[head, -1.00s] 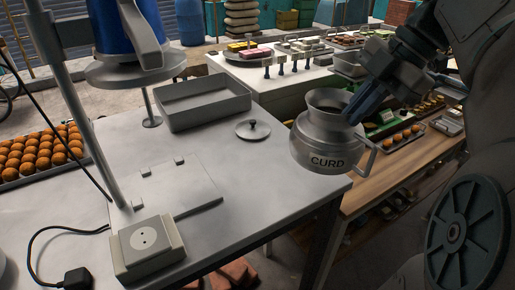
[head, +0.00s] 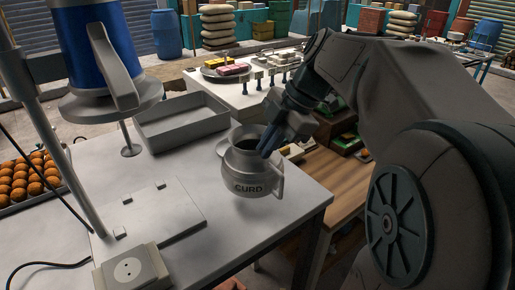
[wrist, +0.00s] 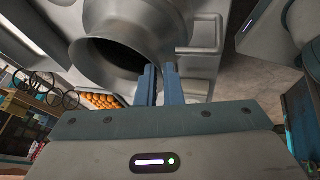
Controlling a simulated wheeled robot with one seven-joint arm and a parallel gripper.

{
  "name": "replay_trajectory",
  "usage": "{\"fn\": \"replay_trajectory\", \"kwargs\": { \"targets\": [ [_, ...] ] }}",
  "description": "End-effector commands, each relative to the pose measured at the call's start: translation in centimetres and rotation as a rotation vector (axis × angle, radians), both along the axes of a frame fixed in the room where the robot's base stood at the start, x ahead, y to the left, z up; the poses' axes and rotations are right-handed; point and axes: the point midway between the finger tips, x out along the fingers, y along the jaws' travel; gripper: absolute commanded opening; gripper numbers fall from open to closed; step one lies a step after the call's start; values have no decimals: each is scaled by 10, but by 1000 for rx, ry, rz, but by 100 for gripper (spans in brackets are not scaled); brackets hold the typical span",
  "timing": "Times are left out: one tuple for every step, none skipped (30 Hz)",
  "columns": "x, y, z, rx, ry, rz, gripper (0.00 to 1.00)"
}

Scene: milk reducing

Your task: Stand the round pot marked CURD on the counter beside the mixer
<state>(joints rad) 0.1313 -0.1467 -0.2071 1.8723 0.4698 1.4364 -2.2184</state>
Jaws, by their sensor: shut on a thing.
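The round grey pot marked CURD (head: 250,179) is upright over the front right part of the white counter (head: 200,248). I cannot tell for sure whether its base touches the top. My gripper (head: 267,146) is shut on the pot at its rim, on the right side of its mouth. In the wrist view the pot's wide rim and dark mouth (wrist: 133,22) lie just past the blue fingers (wrist: 160,82). The mixer (head: 88,40), with its blue body and grey stand, is at the left of the counter.
A grey rectangular tray (head: 150,140) stands behind the pot to the left. A socket box (head: 128,270) sits at the front left. Oranges-coloured round items fill a tray (head: 68,185) at the far left. A wooden table (head: 335,180) is to the right. Counter between the pot and mixer is largely clear.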

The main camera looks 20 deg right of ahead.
Motion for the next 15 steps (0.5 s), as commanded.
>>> {"fn": "replay_trajectory", "kwargs": {
  "targets": [
    [1,1,-1,1,-2,0,0],
    [1,1,-3,1,-2,-1,0],
    [1,1,-6,1,-2,-1,0],
    [1,1,-10,2,-1,0,0],
    [0,1,-14,2,0,1,0],
    [0,1,-20,2,1,0,0],
    [0,1,-23,3,1,0,0],
    [1,1,-27,3,1,1,0],
    [1,1,-31,2,-1,0,0],
    [1,1,-34,2,-1,0,0],
    [1,1,-36,2,-1,0,0],
    [1,1,-38,1,-2,0,0],
    [1,1,-39,2,-3,0,0],
    [1,1,-39,2,-3,0,0],
    [1,1,-39,1,-3,1,0]
  ]
}}
